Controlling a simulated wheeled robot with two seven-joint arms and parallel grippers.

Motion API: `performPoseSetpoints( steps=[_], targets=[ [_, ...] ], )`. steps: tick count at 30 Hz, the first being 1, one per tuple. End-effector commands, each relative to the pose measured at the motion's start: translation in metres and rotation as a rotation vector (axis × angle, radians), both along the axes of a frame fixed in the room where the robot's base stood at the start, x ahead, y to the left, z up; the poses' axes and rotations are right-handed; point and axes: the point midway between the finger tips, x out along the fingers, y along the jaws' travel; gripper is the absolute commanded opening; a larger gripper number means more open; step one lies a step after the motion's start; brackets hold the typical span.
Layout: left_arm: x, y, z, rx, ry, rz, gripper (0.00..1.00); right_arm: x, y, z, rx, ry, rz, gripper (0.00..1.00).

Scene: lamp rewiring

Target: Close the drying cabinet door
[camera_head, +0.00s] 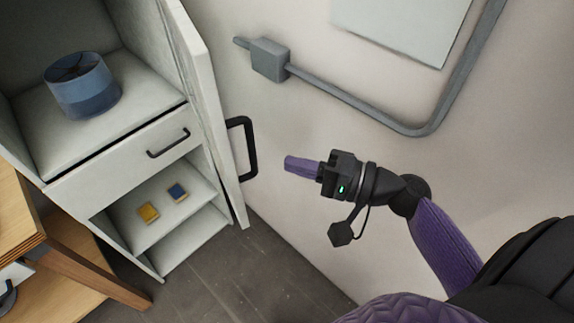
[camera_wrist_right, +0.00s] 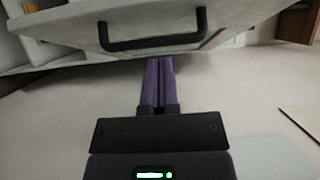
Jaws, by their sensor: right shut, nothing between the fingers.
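The drying cabinet (camera_head: 120,165) stands at the left in the head view. Its white door (camera_head: 205,90) stands open, seen nearly edge-on, with a black bar handle (camera_head: 252,148) on its outer side. My right gripper (camera_head: 288,166) is shut and empty, a short way to the right of the handle, with its purple fingers pointing at the door. In the right wrist view the closed fingers (camera_wrist_right: 158,62) point at the lower edge of the door (camera_wrist_right: 80,28), and the handle (camera_wrist_right: 150,42) is just beyond them. I see no contact. My left gripper is out of view.
A blue round container (camera_head: 82,88) stands on the cabinet's upper shelf. A drawer (camera_head: 130,160) is below it, and a yellow block (camera_head: 148,212) and a blue block (camera_head: 178,192) lie on a lower shelf. A wooden table (camera_head: 30,215) is at left. A grey wall conduit (camera_head: 350,95) runs behind my gripper.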

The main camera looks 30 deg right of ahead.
Motion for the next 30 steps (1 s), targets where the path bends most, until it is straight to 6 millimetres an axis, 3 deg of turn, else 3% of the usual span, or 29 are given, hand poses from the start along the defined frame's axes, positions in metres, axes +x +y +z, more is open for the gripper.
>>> performPoseSetpoints(
  steps=[12,30],
  targets=[
    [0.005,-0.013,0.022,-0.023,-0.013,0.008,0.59,0.054,0.054,0.002,-0.001,-0.001,-0.002,0.0],
    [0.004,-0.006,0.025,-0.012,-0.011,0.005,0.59,0.061,0.066,-0.001,-0.002,0.004,-0.007,0.0]
  ],
)
